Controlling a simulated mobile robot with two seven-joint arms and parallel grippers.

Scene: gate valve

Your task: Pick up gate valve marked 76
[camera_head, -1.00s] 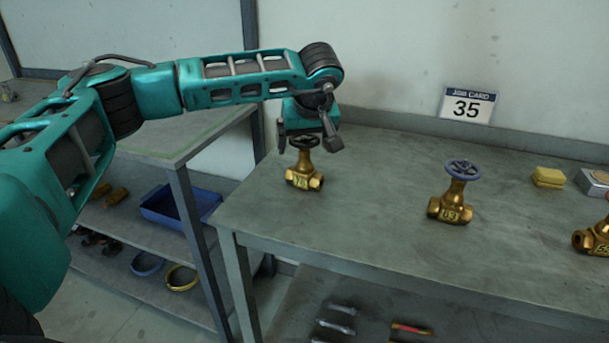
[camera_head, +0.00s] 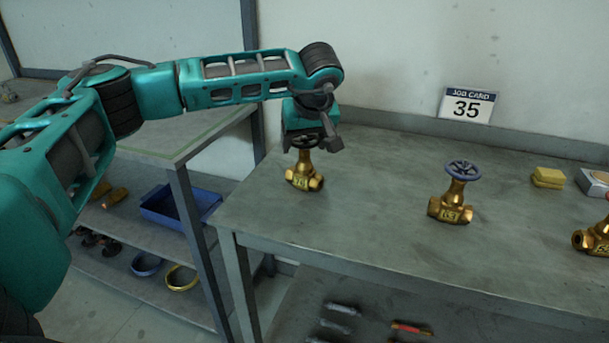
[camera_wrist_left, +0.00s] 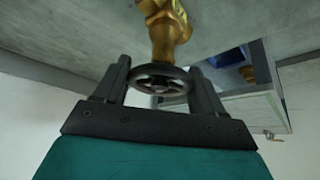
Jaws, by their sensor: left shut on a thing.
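A brass gate valve (camera_head: 303,180) with a dark handwheel is near the left end of the grey bench. Its yellow tag is too small to read surely. My left gripper (camera_head: 310,141) is above it, shut on the handwheel from both sides. In the left wrist view, the dark handwheel (camera_wrist_left: 161,80) sits between the two fingers, with the brass body (camera_wrist_left: 166,35) beyond it. The valve looks upright, at or very near the bench top. My right gripper is not in view.
A second brass valve (camera_head: 450,206) with a blue handwheel stands mid-bench, and another (camera_head: 593,239) is at the right edge. A yellow block (camera_head: 548,177) lies at the back right. A job card reading 35 (camera_head: 467,104) is at the wall. Bench between the valves is clear.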

